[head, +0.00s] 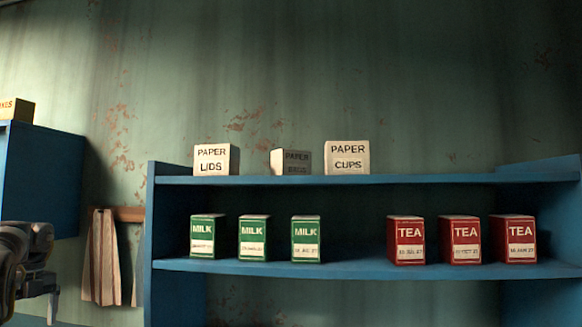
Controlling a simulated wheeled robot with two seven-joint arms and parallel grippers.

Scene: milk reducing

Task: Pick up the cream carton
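No carton labelled cream shows in the head view. Several boxes stand on the blue shelf unit's middle board: three green MILK cartons (254,238) upright on the left, and three red TEA boxes (460,240) on the right. Each has a white label with small print. My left gripper (40,284) is at the far left edge, dark and partly cut off, well apart from the cartons. I cannot tell whether its fingers are open. My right gripper is not in view.
The blue shelf unit (370,267) has a gap between milk and tea. Its top board carries PAPER LIDS (212,159), a shaded paper box (291,162) and PAPER CUPS (348,157). A blue cabinet (42,175) stands left, with a box (16,110) on top. Striped cloths (103,257) hang between.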

